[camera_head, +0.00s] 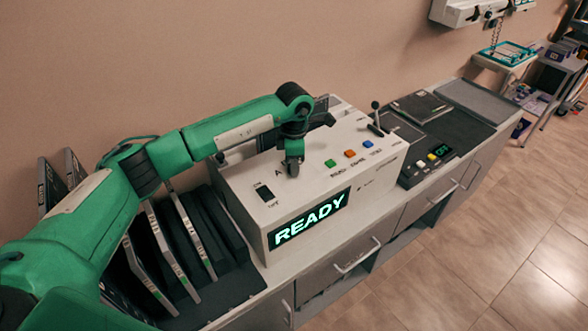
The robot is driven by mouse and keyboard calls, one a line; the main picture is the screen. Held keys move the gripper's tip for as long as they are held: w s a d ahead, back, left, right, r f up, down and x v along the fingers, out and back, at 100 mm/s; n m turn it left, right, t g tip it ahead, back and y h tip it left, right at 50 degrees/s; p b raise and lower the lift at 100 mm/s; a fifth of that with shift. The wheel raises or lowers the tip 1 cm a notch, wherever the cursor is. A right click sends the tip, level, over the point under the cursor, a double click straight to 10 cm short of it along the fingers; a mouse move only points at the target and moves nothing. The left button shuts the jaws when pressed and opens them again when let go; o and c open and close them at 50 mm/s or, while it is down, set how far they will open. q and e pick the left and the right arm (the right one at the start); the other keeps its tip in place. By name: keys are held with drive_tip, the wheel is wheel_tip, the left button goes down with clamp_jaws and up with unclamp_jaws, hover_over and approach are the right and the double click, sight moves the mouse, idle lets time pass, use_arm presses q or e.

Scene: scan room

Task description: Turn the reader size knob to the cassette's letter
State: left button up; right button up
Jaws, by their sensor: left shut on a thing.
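The reader (235,190) is a white box on the counter, with a lit READY display (310,218) on its front. My left gripper (292,170) points down onto the reader's top panel, shut on the size knob, which it mostly hides. A letter A shows just left of the gripper; other letters around the knob are hidden or too small to read. Several dark cassettes with pale edges (150,272) stand in a rack left of the reader. I cannot read a size letter on them. My right gripper is out of view.
Green, orange and blue buttons (350,153) and a black rocker switch (264,193) sit on the reader's top. A small lever (376,118) stands at its right. The floor in front is clear.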

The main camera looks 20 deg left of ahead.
use_arm(q)
drive_tip(key=n+b, duration=0.2)
drive_tip(key=n, duration=0.1)
drive_tip(key=shift+f+n, duration=0.1)
drive_tip(key=shift+n, duration=0.3)
drive_tip(key=n+b, duration=0.1)
drive_tip(key=n, duration=0.1)
drive_tip(key=shift+n+b, duration=0.3)
drive_tip(key=n+b, duration=0.1)
drive_tip(key=n, duration=0.2)
drive_tip(key=shift+a, duration=0.1)
drive_tip(key=shift+n+b, duration=0.45)
drive_tip(key=shift+n, duration=1.15)
drive_tip(key=shift+w+n, duration=0.1)
drive_tip(key=shift+n, duration=0.2)
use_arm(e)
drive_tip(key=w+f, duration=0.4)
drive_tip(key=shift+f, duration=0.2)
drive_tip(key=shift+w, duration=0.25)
use_arm(q)
drive_tip(key=o, duration=0.9)
drive_tip(key=shift+o, duration=0.3)
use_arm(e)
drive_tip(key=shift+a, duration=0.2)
